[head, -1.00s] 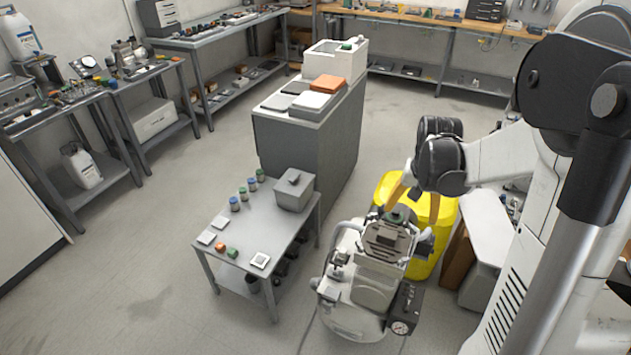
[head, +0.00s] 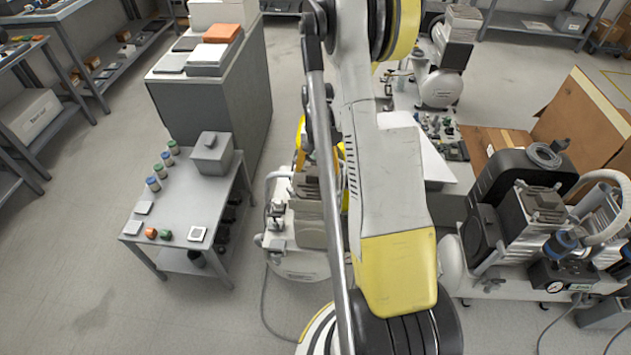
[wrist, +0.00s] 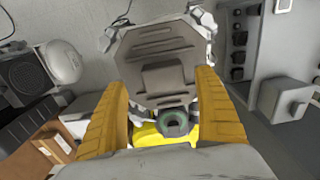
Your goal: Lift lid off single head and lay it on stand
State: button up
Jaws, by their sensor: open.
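The single-head compressor (head: 290,245) stands on the floor beside the stand, partly hidden by my arm in the head view. Its lid (wrist: 160,45) is a grey eight-sided ribbed plate with a raised block, on top of the head in the wrist view. My gripper (wrist: 162,78) is open, with its orange fingers on either side of the raised block. I cannot tell whether they touch it. In the head view my gripper is mostly hidden behind my arm. The stand (head: 185,210) is a low grey table to the left of the compressor.
On the stand are a grey lidded box (head: 211,158), several small jars, flat plates and a white square frame (head: 197,233). A tall grey cabinet (head: 215,105) stands behind. A green ring (wrist: 173,122) lies near my fingers. Another compressor (head: 535,215) stands at right.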

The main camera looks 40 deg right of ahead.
aim_at(316, 172)
jog(key=f, duration=0.1)
jog(key=f+b, duration=0.1)
jog(key=f, duration=0.2)
jog(key=shift+w+a, duration=0.1)
jog(key=shift+w, duration=0.15)
jog(key=c, duration=1.5)
jog(key=shift+r, duration=0.2)
